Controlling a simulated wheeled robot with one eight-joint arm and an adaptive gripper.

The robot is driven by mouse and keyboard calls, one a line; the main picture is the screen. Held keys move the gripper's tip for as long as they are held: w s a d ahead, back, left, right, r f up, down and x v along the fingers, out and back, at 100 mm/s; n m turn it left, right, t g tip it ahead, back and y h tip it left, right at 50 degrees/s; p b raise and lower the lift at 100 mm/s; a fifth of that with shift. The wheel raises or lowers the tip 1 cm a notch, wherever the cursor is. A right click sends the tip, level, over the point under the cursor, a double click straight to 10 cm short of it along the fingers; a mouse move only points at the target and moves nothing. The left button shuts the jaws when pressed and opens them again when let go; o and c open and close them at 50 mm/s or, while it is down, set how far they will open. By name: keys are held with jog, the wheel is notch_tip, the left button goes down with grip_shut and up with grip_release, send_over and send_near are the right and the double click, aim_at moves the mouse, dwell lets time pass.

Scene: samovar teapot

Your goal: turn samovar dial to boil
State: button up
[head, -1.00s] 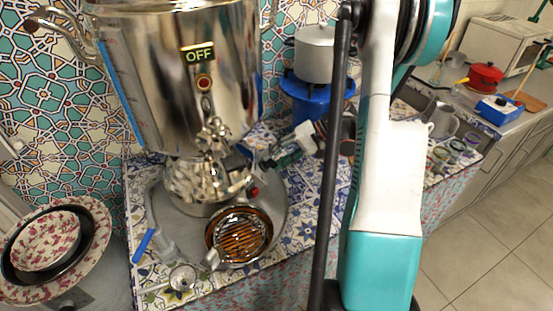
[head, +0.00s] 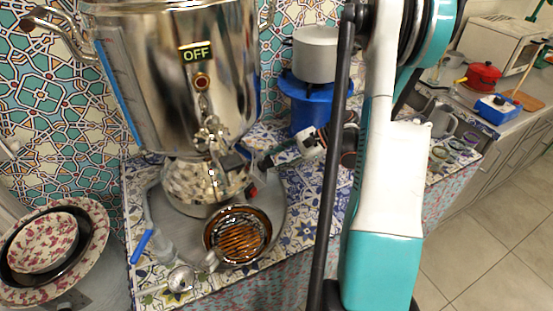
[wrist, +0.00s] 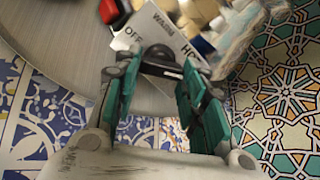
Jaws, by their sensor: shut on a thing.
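The silver samovar (head: 170,75) stands on the tiled counter, with a lit sign reading OFF (head: 198,53) on its front above a round red-centred button. My gripper (head: 262,162) is at the right side of the samovar's lower part, partly behind my arm. In the wrist view, my gripper (wrist: 160,75) is shut on the black dial (wrist: 162,62), with a green-padded finger on each side. A white label plate (wrist: 160,27) behind the dial reads OFF, WARM and a partly covered word starting HO. The dial's pointer mark is not clear. The dial is hidden in the head view.
A grey pot (head: 315,55) sits on a blue burner (head: 308,105) behind my gripper. Patterned bowls (head: 45,242) are at the left. Tiled wall is close behind.

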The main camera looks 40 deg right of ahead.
jog(key=m, duration=0.6)
jog(key=shift+s+a+f+t+h, duration=0.1)
jog(key=shift+s+t+h, duration=0.1)
jog(key=shift+t+h, duration=0.1)
jog(key=shift+m, duration=0.4)
jog(key=o, duration=1.1)
jog(key=v, duration=1.2)
